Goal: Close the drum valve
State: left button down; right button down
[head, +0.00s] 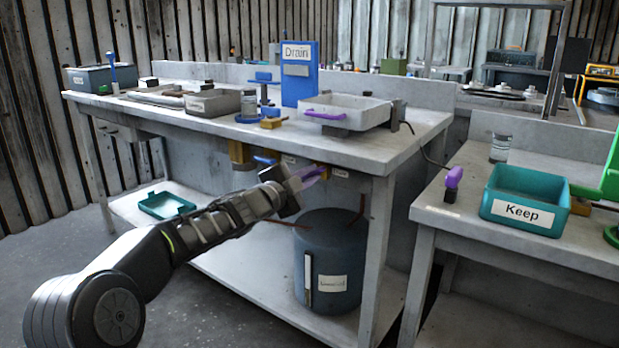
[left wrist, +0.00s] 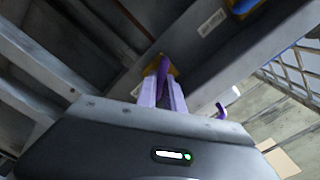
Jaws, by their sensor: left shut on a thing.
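My left gripper (head: 316,174) reaches under the front edge of the middle bench (head: 330,143). It is shut on a purple valve handle (left wrist: 165,64), which shows between the fingertips in the left wrist view. A yellow valve body (left wrist: 172,70) sits behind the handle; in the head view its yellow part (head: 322,167) is mostly hidden by the gripper. A valve with a blue handle (head: 265,160) is under the same edge, to the left. The labelled blue drum (head: 333,255) stands below on the lower shelf. My right gripper is out of view.
A blue Drain stand (head: 300,75), a grey tray (head: 347,110) with a purple handle and small parts are on the bench top. A teal Keep bin (head: 525,198) is on the right bench. A teal tray (head: 166,205) is on the lower shelf.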

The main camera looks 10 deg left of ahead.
pick_arm(q)
jog(key=m+b, duration=0.1)
jog(key=m, duration=0.3)
jog(key=shift+f, duration=0.2)
jog(key=shift+m+b, duration=0.45)
jog(key=shift+m, duration=0.85)
jog(key=c, duration=1.5)
grip_release()
jog(key=shift+r, duration=0.1)
jog(key=shift+o, duration=0.2)
